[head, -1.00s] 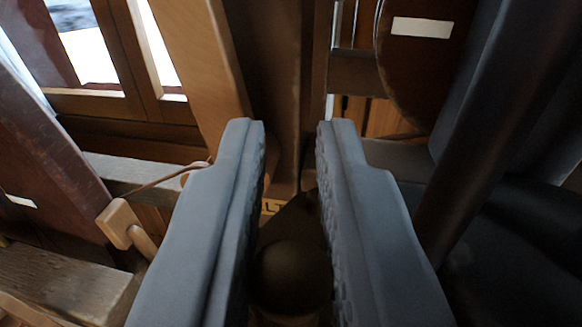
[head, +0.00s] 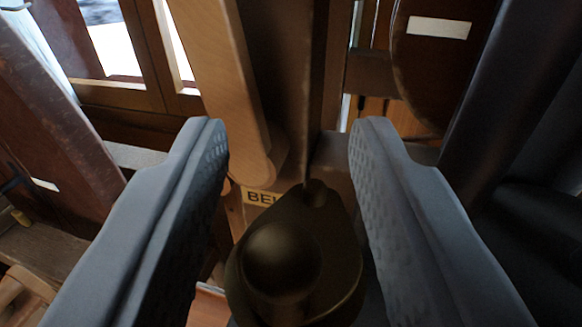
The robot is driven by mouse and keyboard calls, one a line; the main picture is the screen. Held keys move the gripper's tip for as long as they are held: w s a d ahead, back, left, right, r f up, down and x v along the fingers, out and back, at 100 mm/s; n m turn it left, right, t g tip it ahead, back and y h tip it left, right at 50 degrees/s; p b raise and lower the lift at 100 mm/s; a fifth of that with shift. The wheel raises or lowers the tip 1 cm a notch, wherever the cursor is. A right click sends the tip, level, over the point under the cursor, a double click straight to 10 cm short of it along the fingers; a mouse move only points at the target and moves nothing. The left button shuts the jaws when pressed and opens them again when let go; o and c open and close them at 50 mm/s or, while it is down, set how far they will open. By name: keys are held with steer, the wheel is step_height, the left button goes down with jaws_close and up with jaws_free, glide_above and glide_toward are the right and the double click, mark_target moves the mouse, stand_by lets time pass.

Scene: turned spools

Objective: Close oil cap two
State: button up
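A dark bronze, teardrop-shaped piece with a round dome (head: 283,258) sits low in the middle of the view and looks like an oil cap. I cannot tell whether it is cap two, or whether it is open or closed. Its narrow end points up and away from me, with a small rounded lug at the tip. My gripper (head: 290,124) is open and empty, one grey finger on each side of the bronze piece. I see clear gaps between the piece and the fingers. What is under it is hidden.
A pale wooden bar (head: 222,85) slants down to just behind the left fingertip. A yellowish label (head: 262,197) reading "BEL" is partly hidden by the bronze piece. A dark round post (head: 497,95) stands close at right. Dark wooden framing stands behind.

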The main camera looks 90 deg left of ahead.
steer(key=s+d, duration=0.1)
steer(key=d, duration=1.6)
steer(key=shift+s, duration=0.1)
steer(key=s+d+f+m+t+h, duration=0.5)
steer(key=s+d+f+h, duration=0.1)
steer(key=s, duration=0.8)
steer(key=s+d+f+m+t+h, duration=0.5)
steer(key=s+d+f+m+h, duration=0.1)
steer(key=s, duration=0.8)
steer(key=s+d+f+m+t+h, duration=0.6)
steer(key=s+d+f, duration=0.2)
steer(key=s, duration=0.7)
steer(key=shift+d+f, duration=0.15)
steer(key=shift+d, duration=0.7)
